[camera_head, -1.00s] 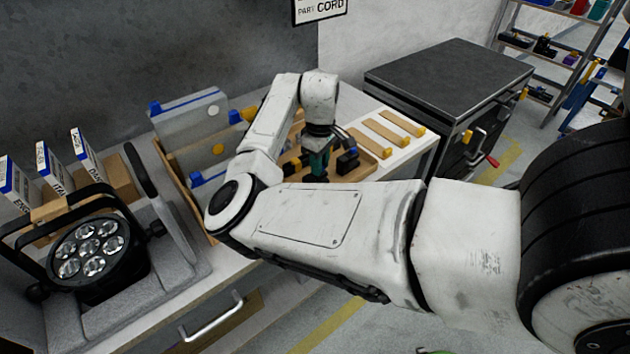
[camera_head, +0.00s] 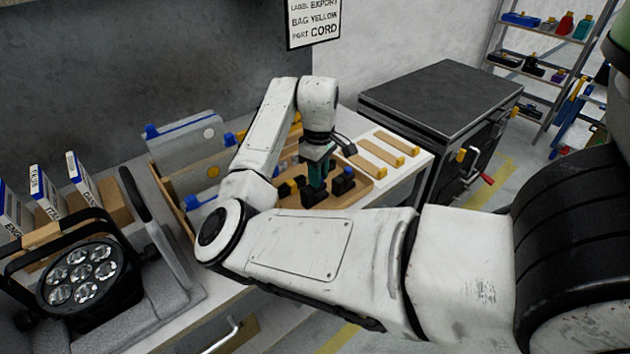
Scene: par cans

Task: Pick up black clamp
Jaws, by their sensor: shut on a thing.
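My gripper (camera_head: 315,190) points down over a shallow wooden tray (camera_head: 352,196) on the workbench. Its fingers are shut on a small black thing between them, which I take to be the black clamp; the fingers and the small size hide its outline. Another black item (camera_head: 342,180) with a blue part sits in the tray just right of the gripper. A yellow-and-dark item (camera_head: 288,188) lies left of the gripper, partly behind my arm.
A par can light (camera_head: 82,272) in grey foam stands at the bench's left. Wooden strips with yellow ends (camera_head: 385,152) lie right of the tray. A black-topped cabinet (camera_head: 440,95) stands beyond.

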